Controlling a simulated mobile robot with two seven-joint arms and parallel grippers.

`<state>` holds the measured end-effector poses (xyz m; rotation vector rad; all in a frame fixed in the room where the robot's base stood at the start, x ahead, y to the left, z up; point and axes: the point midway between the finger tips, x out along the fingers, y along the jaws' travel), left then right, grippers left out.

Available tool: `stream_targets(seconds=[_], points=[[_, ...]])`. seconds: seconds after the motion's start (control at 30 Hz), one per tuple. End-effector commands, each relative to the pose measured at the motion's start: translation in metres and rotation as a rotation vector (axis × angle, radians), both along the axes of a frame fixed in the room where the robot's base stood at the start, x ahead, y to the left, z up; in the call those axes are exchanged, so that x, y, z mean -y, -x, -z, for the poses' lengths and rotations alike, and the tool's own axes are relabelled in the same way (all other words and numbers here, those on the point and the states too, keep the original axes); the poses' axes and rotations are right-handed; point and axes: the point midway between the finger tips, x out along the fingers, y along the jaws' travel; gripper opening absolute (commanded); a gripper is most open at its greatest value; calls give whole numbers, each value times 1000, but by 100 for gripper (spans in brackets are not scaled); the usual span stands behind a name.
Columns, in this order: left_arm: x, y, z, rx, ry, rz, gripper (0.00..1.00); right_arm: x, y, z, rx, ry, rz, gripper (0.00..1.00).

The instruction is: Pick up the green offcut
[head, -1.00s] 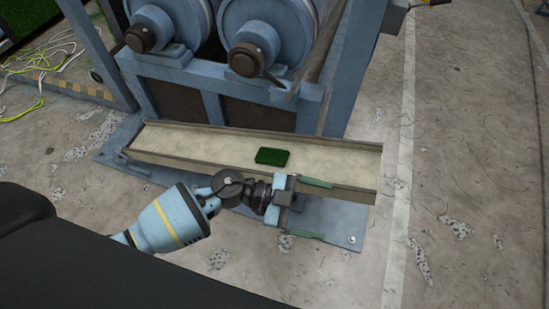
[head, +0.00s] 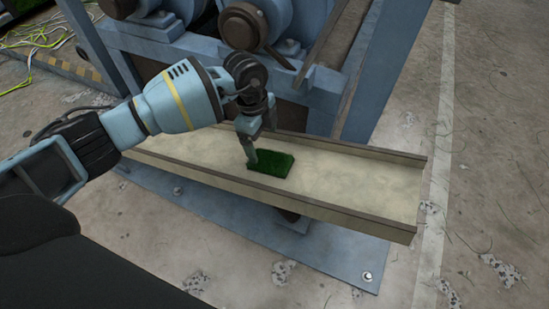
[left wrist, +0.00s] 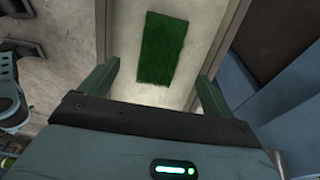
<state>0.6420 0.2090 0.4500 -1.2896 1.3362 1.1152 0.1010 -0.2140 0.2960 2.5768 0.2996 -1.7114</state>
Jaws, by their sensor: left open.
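The green offcut (head: 271,164) is a small dark green rectangle of turf. It lies flat in the long cream tray (head: 370,185) below the blue machine. My left gripper (head: 252,158) points down over the tray at the offcut's left end in the head view. In the left wrist view the offcut (left wrist: 161,48) lies ahead, between the lines of the two green fingers of the left gripper (left wrist: 155,88). The fingers are wide apart with nothing between them. In the head view the gripper covers little of the offcut, and its far finger is hard to make out. My right gripper is not in view.
The tray has low raised side walls and sits above a blue base plate (head: 340,262). The blue machine frame with rollers (head: 243,25) stands close behind the tray. Yellow-green cords (head: 35,45) lie at the far left. Concrete floor is open at the right.

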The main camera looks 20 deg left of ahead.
Motion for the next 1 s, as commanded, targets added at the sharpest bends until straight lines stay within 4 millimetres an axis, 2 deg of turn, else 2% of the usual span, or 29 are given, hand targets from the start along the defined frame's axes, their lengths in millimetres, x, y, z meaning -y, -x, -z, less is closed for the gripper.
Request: stream_targets(seconds=[0.17,0.33,0.67,1.0], points=[[0,0,2,0,0,0,89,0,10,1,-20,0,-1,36],[4,0,20,-1,1,0,89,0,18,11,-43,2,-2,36],[6,-1,30,1,2,1,89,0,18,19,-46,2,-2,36],[15,-2,71,-1,2,2,89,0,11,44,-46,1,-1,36]])
